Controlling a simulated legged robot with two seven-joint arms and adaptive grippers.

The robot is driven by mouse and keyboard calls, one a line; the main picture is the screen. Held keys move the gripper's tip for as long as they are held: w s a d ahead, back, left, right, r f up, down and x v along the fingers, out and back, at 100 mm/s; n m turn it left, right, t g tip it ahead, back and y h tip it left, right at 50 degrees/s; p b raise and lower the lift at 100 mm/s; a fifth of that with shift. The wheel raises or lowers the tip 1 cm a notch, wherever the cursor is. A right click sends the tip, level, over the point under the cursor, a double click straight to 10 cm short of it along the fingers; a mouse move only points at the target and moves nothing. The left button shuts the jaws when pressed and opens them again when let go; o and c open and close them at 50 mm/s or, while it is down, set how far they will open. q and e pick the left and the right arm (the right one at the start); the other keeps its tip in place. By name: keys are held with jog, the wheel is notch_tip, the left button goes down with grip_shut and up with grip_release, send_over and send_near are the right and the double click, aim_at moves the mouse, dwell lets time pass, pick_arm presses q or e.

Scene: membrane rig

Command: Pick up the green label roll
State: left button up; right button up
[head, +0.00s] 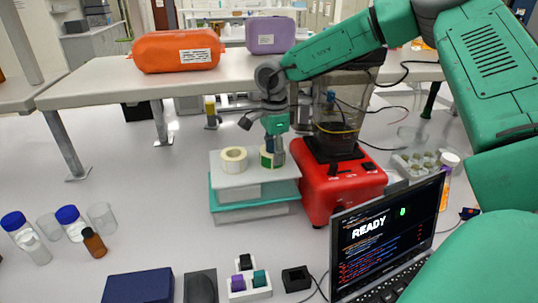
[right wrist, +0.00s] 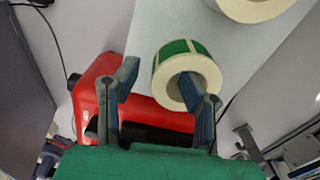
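The green label roll (head: 266,157) is a white roll with green labels around its side. It stands on the right part of a pale box top. My right gripper (head: 274,146) is over it from above, hiding part of it in the head view. In the right wrist view, the roll (right wrist: 180,55) lies between and just beyond the fingertips (right wrist: 158,78). The fingers are spread wide. The right finger overlaps the roll's core opening; whether it is inside cannot be told. A gap shows between the left finger and the roll. My left gripper is not in view.
A cream label roll (head: 233,159) sits to the left on the same box (head: 222,181). A red-based machine (head: 338,190) stands close on the right. A laptop (head: 388,235) is at front right. Bottles (head: 94,243) and beakers stand at left.

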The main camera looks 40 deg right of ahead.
jog(key=shift+d+f, duration=0.2)
jog(key=shift+f, duration=0.35)
jog(key=shift+d+f, duration=0.15)
jog(key=shift+f, duration=0.35)
jog(key=shift+d+f, duration=0.3)
jog(key=shift+d, duration=0.3)
jog(key=shift+a, duration=0.1)
jog(key=c, duration=0.7)
jog(key=shift+a+r, duration=0.2)
jog(key=shift+a, duration=0.2)
grip_shut()
jog(key=shift+a+r, duration=0.1)
jog(key=shift+a, duration=0.15)
jog(key=shift+d+r, duration=0.2)
jog(key=shift+r, duration=0.25)
jog(key=r, duration=0.6)
jog(key=shift+w+d+r+b, duration=0.1)
jog(key=shift+d+r+b, duration=0.2)
jog(key=shift+d, duration=0.1)
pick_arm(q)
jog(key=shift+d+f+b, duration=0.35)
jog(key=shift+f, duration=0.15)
pick_arm(e)
notch_tip(320, 180, up, 20)
jog(key=shift+a+r, duration=0.15)
jog(key=shift+a, duration=0.3)
